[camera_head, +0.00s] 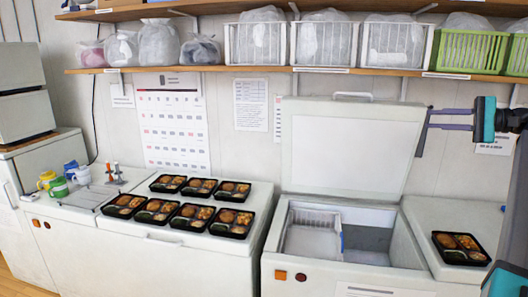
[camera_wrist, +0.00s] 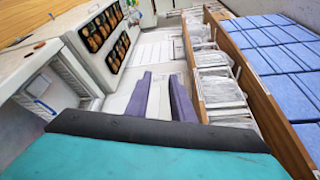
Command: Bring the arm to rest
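My gripper (camera_head: 432,119) is raised at the right of the head view, in front of the wall beside the open freezer lid (camera_head: 352,148). Its two purple-grey fingers point left with a gap between them, and nothing is held. The wrist view also shows the gripper (camera_wrist: 160,80), fingers apart and empty. Several black bento trays (camera_head: 157,211) with food lie in two rows on the closed white freezer top. One more bento tray (camera_head: 460,248) lies alone on the white surface at the right. My gripper is well apart from the trays.
The open chest freezer (camera_head: 370,257) holds a white wire basket (camera_head: 313,243). Colored cups (camera_head: 57,187) stand at the left. The shelf edge runs near my gripper.

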